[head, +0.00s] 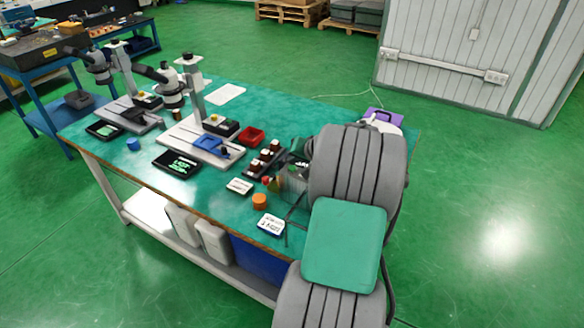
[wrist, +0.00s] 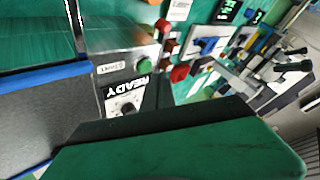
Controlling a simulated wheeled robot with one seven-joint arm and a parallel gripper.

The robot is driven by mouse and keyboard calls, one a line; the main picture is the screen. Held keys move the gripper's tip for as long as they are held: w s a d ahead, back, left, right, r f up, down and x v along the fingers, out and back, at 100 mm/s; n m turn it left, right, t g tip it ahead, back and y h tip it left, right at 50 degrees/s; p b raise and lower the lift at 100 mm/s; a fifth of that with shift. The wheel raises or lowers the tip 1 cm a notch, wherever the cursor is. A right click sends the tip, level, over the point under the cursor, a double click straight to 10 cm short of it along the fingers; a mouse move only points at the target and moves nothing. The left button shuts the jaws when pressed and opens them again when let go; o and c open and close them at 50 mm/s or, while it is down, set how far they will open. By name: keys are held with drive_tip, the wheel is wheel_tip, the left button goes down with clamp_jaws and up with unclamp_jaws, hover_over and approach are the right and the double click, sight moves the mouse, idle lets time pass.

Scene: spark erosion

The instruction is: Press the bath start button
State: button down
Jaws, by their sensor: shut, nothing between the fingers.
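The bath is a grey metal box (wrist: 112,45), seen at left centre in the wrist view and partly behind my arm in the head view (head: 293,186). Its front carries a round green button (wrist: 145,66) beside a START label (wrist: 114,68). A READY display (wrist: 127,88) and a dial knob (wrist: 127,108) are on the same face. My gripper (wrist: 165,125) is the dark, green-faced block across the bottom of the wrist view, shut and empty. It appears apart from the button, though its tips are hard to make out. My arm hides the gripper in the head view.
An orange round container (head: 260,201), a white label card (head: 271,225) and a rack of brown bottles (head: 262,161) stand near the bath. A red tray (head: 250,136) and two microscopes are farther left. A purple item (head: 377,114) lies behind my arm.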

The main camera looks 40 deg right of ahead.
sight(294, 169)
idle(0.8)
drive_tip(key=shift+f+b, duration=0.35)
drive_tip(key=shift+f, duration=0.1)
drive_tip(key=shift+f+b, duration=0.4)
drive_tip(key=shift+f, duration=0.1)
idle(0.4)
drive_tip(key=shift+r, duration=0.1)
drive_tip(key=shift+r+p, duration=0.55)
drive_tip(key=shift+r, duration=0.3)
drive_tip(key=shift+r+p, duration=1.5)
drive_tip(key=shift+r, duration=1)
